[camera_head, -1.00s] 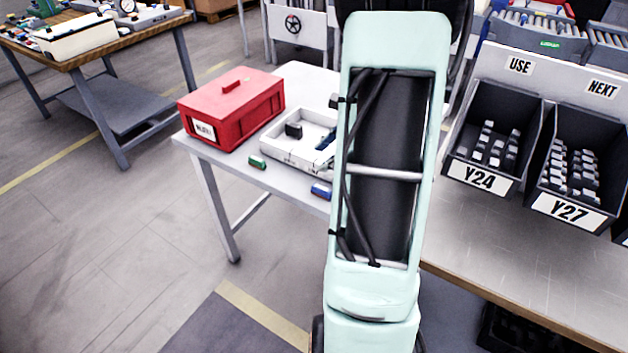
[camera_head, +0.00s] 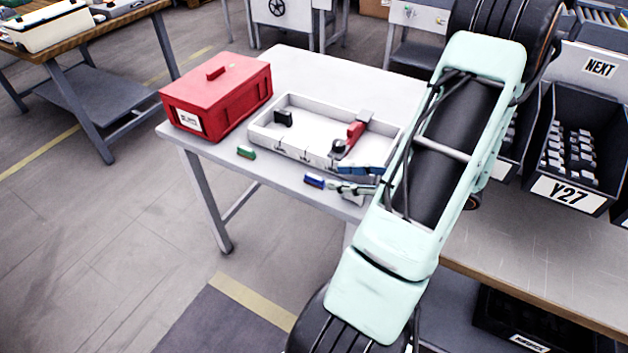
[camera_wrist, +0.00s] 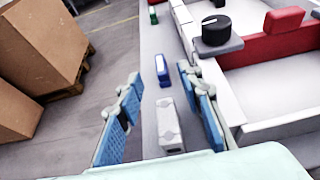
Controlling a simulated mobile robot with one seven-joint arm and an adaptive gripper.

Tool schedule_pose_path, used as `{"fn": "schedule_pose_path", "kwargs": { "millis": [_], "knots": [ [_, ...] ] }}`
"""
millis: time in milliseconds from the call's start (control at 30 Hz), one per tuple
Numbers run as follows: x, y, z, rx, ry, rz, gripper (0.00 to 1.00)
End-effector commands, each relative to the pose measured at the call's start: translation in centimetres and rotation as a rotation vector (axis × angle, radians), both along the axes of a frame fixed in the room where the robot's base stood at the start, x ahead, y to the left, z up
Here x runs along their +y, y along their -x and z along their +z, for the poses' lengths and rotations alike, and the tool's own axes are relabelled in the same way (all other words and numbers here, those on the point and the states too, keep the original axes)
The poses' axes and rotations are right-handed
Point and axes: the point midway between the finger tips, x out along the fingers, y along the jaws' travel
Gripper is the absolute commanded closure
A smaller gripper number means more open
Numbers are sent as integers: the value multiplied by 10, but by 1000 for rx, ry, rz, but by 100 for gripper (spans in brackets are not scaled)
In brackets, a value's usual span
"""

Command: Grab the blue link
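The blue link (camera_head: 315,180) is a small blue block with a pale side, lying near the front edge of the white table. In the wrist view the blue link (camera_wrist: 162,71) lies beyond my fingertips, roughly in line with the gap between them. My gripper (camera_head: 336,177) is low over the table, just right of the blue link in the head view. In the wrist view my gripper (camera_wrist: 161,84) is open, its two blue-padded fingers apart, with nothing held. A white-grey link (camera_wrist: 168,122) shows between the fingers, nearer the wrist.
A green link (camera_head: 246,152) lies farther left along the front edge. A white tray (camera_head: 290,152) with a red-and-black fixture (camera_head: 352,134) stands just behind the links. A red box (camera_head: 217,97) is at the table's left. Dark bins (camera_head: 575,140) stand at the right.

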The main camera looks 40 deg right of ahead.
Motion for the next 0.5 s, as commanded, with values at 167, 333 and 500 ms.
{"fn": "schedule_pose_path", "kwargs": {
  "millis": [167,333,500],
  "knots": [
    [7,-16,-8,1,1,2,66],
    [13,-29,-17,3,-2,3,66],
    [22,-50,-29,2,1,3,66]
  ]
}}
